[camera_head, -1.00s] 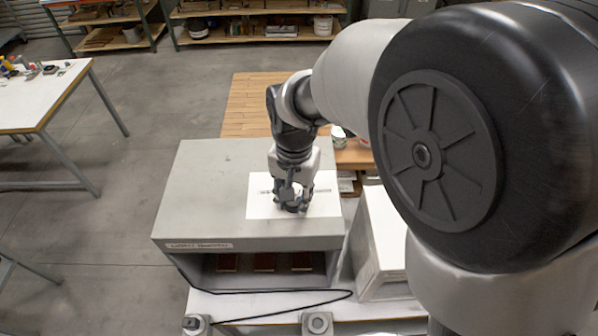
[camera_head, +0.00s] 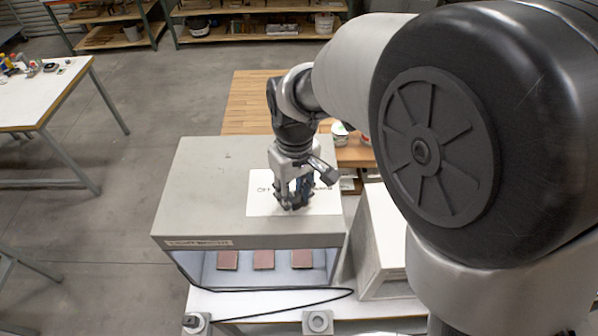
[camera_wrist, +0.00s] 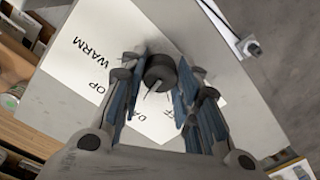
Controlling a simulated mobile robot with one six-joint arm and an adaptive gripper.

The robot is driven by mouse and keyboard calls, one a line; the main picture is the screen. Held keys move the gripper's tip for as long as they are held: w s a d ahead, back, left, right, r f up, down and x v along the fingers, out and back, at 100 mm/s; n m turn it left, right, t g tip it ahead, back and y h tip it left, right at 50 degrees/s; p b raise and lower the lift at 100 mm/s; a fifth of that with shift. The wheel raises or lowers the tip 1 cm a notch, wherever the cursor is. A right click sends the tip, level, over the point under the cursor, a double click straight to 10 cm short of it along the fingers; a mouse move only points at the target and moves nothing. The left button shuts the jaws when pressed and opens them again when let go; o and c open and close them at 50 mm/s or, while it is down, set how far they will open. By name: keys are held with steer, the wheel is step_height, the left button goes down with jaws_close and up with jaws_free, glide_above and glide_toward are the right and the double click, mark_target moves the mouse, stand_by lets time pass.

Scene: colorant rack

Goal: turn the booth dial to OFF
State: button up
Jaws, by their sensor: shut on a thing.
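The booth dial (camera_wrist: 161,73) is a dark round knob on a white label sheet (camera_wrist: 75,57) on top of the grey booth (camera_head: 205,180). In the wrist view, WARM and parts of other words, ending in OP and FF and one starting with D, can be read. A light line on the dial points down-left, roughly toward the D word. My gripper (camera_head: 292,205) points down over the sheet, its fingers (camera_wrist: 160,90) shut on the dial from both sides. The fingers cover part of the lettering, and mostly hide the dial in the head view.
The booth interior is lit, with three reddish-brown panels (camera_head: 264,260) inside. A black cable (camera_head: 270,313) runs along the bench front. A pale box (camera_head: 375,240) stands right of the booth. A white table (camera_head: 45,95) stands at the left, with open floor between.

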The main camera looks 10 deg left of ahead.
mark_target(294, 196)
steer(key=n, duration=0.4)
steer(key=shift+n, duration=0.3)
steer(key=shift+a+n, duration=0.1)
steer(key=shift+n, duration=2.4)
steer(key=o, duration=1.1)
steer(key=r, duration=1.2)
steer(key=shift+w, duration=0.2)
